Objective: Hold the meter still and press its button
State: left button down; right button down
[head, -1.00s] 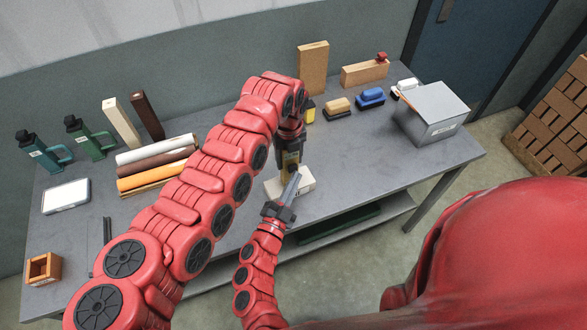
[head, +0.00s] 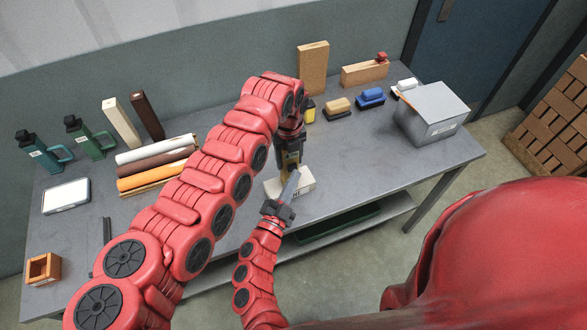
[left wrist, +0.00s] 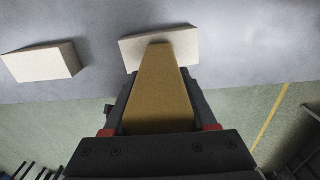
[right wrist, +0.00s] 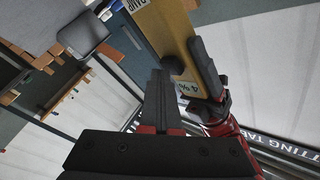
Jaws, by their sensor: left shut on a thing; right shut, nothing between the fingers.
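The meter is an ochre body with dark parts, held upright by my left gripper (head: 289,140) above the bench. The meter (head: 291,160) shows from above in the left wrist view (left wrist: 158,95), its far end over a pale block (left wrist: 175,46). In the right wrist view the meter (right wrist: 170,28) carries a "DAMP" label, a small display and a dark knob-like part (right wrist: 173,65), perhaps the button. My right gripper (right wrist: 160,78) is shut and empty, its tips close to that dark part. I cannot tell whether they touch it.
A pale block (head: 304,184) lies on the grey bench (head: 370,150) under the grippers. Brushes (head: 338,105) and a grey box (head: 432,112) stand to the right. Rolls (head: 155,165), bottles (head: 85,137) and a white pad (head: 66,196) are to the left.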

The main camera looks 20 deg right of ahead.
jog(key=shift+s, duration=0.75)
jog(key=shift+s+d, duration=0.1)
jog(key=shift+s, duration=2.45)
pick_arm(q)
jog(key=shift+c, duration=0.6)
grip_release()
